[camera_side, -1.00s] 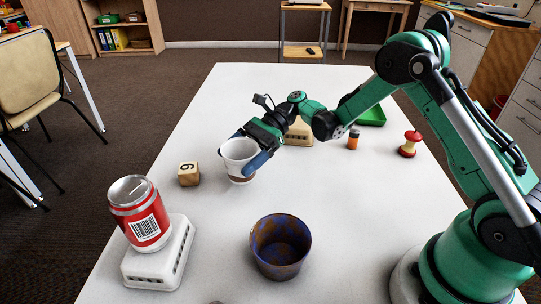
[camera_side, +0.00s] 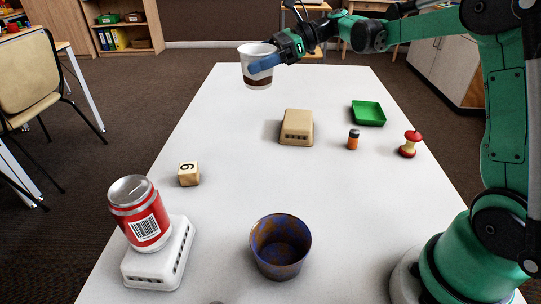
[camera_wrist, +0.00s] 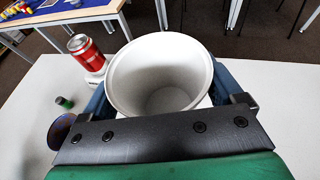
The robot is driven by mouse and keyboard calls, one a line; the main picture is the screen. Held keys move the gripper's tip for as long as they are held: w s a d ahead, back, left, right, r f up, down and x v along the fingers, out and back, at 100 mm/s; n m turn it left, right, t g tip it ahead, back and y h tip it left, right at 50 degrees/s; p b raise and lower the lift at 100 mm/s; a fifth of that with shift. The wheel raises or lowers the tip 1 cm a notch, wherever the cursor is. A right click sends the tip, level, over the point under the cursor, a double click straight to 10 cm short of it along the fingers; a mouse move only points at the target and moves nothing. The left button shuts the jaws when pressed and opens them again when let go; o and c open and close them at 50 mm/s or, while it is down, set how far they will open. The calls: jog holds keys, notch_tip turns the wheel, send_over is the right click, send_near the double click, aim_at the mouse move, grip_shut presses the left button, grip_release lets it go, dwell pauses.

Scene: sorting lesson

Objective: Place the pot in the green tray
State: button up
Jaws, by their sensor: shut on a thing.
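A dark pot with blue and brown mottling (camera_side: 280,246) stands upright on the near part of the white table; its edge also shows at the left of the wrist view (camera_wrist: 62,131). It is apart from my gripper. The shallow green tray (camera_side: 368,113) lies at the table's back right and looks empty. My gripper (camera_side: 262,65) is shut on a white paper cup with a brown band (camera_side: 252,51), held upright in the air above the table's far left. In the wrist view the cup (camera_wrist: 160,75) sits between my blue fingers and is open and empty.
A red can (camera_side: 140,213) stands on a white block (camera_side: 158,262) at front left. A numbered wooden cube (camera_side: 188,174), a beige block (camera_side: 297,127), an orange bottle (camera_side: 353,140) and an apple core (camera_side: 410,144) stand on the white table (camera_side: 230,130). The table's middle is clear.

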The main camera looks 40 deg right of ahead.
jog(key=w+d+m+t+h, duration=0.1)
jog(key=d+m+t+h, duration=0.75)
jog(key=d, duration=1.25)
jog(key=s+d+r+m+g+h, duration=0.1)
jog(key=s+d+m+h, duration=0.35)
jog(key=d, duration=0.35)
jog(key=s+d+r+m+g+h, duration=0.1)
jog(key=s+d+m+g+h, duration=0.15)
jog(key=d+m+h, duration=0.4)
jog(key=shift+n+t+y, duration=0.3)
jog(key=shift+n+y, duration=0.15)
jog(key=shift+n, duration=0.5)
jog(key=f, duration=0.5)
jog(key=d+f, duration=0.1)
jog(key=f, duration=0.4)
jog(key=d+f, duration=0.1)
jog(key=f, duration=0.5)
jog(key=shift+s+d, duration=0.1)
jog(key=shift+s, duration=0.15)
send_over(367, 116)
jog(key=shift+d+f, duration=0.1)
jog(key=shift+f, duration=2.1)
jog(key=o, duration=0.9)
jog(key=shift+f, duration=0.1)
